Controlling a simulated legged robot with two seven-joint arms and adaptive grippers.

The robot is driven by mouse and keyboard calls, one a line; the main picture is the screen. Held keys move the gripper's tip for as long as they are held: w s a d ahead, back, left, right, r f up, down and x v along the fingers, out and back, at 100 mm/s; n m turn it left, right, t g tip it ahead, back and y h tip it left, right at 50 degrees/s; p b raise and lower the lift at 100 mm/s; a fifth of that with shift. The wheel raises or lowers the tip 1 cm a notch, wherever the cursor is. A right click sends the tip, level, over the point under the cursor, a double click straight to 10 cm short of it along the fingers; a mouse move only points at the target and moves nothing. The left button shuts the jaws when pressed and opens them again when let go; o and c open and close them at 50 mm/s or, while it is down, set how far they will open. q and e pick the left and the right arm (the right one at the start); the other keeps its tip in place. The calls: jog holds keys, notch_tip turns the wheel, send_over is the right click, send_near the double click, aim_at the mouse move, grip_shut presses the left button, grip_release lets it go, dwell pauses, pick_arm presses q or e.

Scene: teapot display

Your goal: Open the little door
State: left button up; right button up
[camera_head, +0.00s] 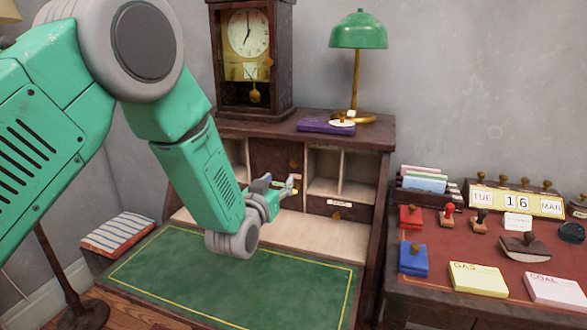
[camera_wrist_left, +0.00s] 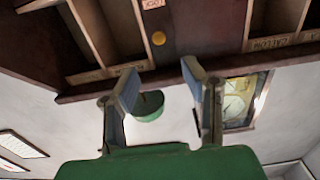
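The little door (camera_head: 270,156) is a dark wood panel in the middle of the desk's upper cubbyholes, and it looks shut. In the left wrist view, which appears upside down, the door (camera_wrist_left: 200,25) shows a round brass knob (camera_wrist_left: 158,39) beside its edge. My left gripper (camera_head: 277,186) is in front of the cubbyholes, just below and before the door. The arm and gripper hide part of the cubbyholes. My right gripper is not in view.
The desk's green writing surface (camera_head: 225,280) lies open below my left arm. A side table at right holds stamps and notepads (camera_head: 478,279).

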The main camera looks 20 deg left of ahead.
aim_at(293, 165)
pick_arm(q)
jog(key=w, duration=0.3)
jog(key=w+b, duration=0.1)
jog(key=w, duration=0.6)
jog(key=shift+d+f, duration=0.15)
jog(key=shift+d, duration=0.15)
jog(key=shift+w, duration=0.7)
grip_shut()
